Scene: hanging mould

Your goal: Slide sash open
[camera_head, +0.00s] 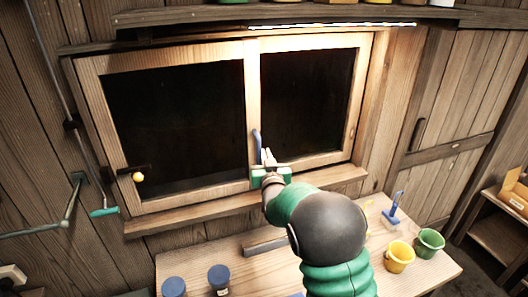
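The wooden window frame holds two dark panes, a left sash (176,194) and a right sash (307,160). A blue upright handle (257,143) sits near the middle, where the sashes meet. My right gripper (267,158) is at the lower part of this handle, with its fingers pointing up at it. Whether the fingers grip the handle or only lie beside it cannot be told at this size. My own arm hides part of the sill and table below. My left gripper does not show clearly.
A wooden table (425,279) stands below the window. On it are a yellow bucket (400,257), a green bucket (430,243), a blue tool (391,215) and dark blue jars (219,279). A shelf (200,16) runs above. A yellow knob (138,177) is at the lower left.

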